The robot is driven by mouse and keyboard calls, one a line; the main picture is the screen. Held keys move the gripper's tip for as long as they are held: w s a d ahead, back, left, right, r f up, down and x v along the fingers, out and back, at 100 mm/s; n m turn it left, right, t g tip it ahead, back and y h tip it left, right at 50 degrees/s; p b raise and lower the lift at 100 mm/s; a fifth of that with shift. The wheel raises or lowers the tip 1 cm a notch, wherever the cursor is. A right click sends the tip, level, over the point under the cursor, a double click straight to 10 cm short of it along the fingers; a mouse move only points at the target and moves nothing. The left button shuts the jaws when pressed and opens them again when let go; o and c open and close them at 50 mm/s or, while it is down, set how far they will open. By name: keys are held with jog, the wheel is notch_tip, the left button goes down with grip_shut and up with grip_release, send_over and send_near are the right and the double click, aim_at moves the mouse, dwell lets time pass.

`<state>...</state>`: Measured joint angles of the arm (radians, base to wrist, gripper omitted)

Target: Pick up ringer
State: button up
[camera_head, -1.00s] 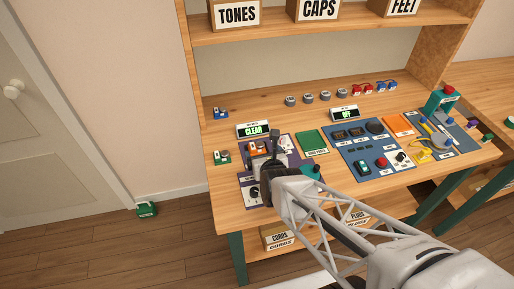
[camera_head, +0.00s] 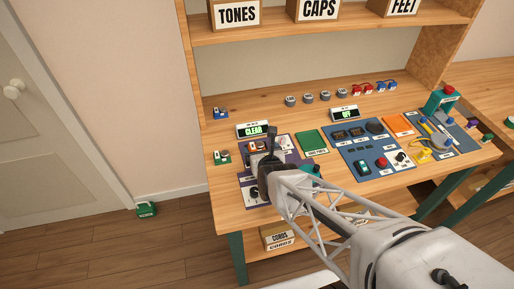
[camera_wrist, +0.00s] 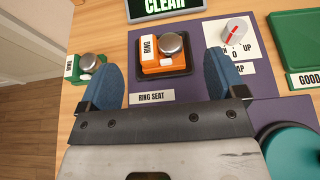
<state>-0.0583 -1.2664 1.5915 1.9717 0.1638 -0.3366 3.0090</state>
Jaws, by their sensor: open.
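The ringer is an orange block with a silver dome, a small white button and a RING label; in the wrist view the ringer (camera_wrist: 165,60) sits in a dark tray marked RING SEAT (camera_wrist: 150,98) on a purple mat. In the head view the ringer (camera_head: 253,147) is partly hidden behind my gripper. My gripper (camera_wrist: 160,78) is open and empty, its blue fingertips apart on either side of the ringer's near edge in the wrist view. In the head view my gripper (camera_head: 268,158) is over the purple mat; its height above the ringer is hard to tell.
A green unit with a silver dome (camera_wrist: 85,65) stands left of the ringer. A white dial plate (camera_wrist: 238,38) and a green tray (camera_wrist: 293,45) are to the right. A teal round part (camera_wrist: 292,150) is at lower right. The CLEAR display (camera_head: 253,129) stands behind.

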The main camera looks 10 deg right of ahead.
aim_at(256, 142)
jog(key=shift+x, duration=2.55)
jog(key=shift+w+a+r, duration=0.1)
jog(key=c, duration=1.1)
